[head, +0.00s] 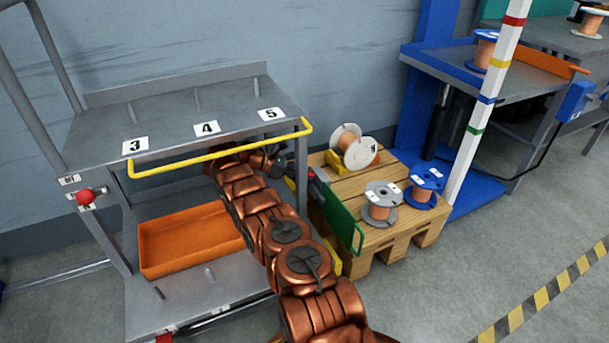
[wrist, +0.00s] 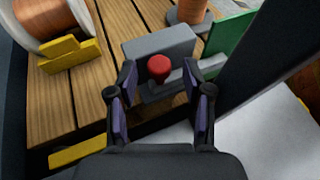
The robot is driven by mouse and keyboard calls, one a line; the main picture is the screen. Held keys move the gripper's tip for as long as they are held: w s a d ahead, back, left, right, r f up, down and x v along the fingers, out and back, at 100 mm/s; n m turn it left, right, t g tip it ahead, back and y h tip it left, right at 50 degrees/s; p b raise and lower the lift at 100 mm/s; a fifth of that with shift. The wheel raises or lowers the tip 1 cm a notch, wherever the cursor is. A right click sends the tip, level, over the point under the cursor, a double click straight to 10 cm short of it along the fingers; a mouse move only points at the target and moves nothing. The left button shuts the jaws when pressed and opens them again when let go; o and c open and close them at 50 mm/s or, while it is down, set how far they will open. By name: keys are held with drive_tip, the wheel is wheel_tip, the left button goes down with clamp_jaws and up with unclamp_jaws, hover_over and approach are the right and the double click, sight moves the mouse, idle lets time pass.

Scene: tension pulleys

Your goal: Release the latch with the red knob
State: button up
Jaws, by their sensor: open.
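A red knob (wrist: 159,67) sits on a grey latch with a bar, on a grey block (wrist: 150,45) in the wrist view. My gripper (wrist: 160,80) is open, with one finger to each side of the knob; I cannot tell whether they touch it. In the head view my gripper (head: 277,165) is by the rack's right post, at the pallet's left edge, and a small red spot (head: 311,175) shows beside it near a green panel (head: 342,218). Another red knob (head: 86,198) is on the rack's left post.
The grey rack (head: 180,100) has a yellow bar (head: 220,148) in front and an orange bin (head: 185,240) below. A wooden pallet (head: 390,235) carries several spools. A striped pole (head: 485,105) stands right of it. The floor at front right is clear.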

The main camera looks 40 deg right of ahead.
drive_tip(key=shift+s+d, duration=0.1)
drive_tip(key=c, duration=0.6)
clamp_jaws()
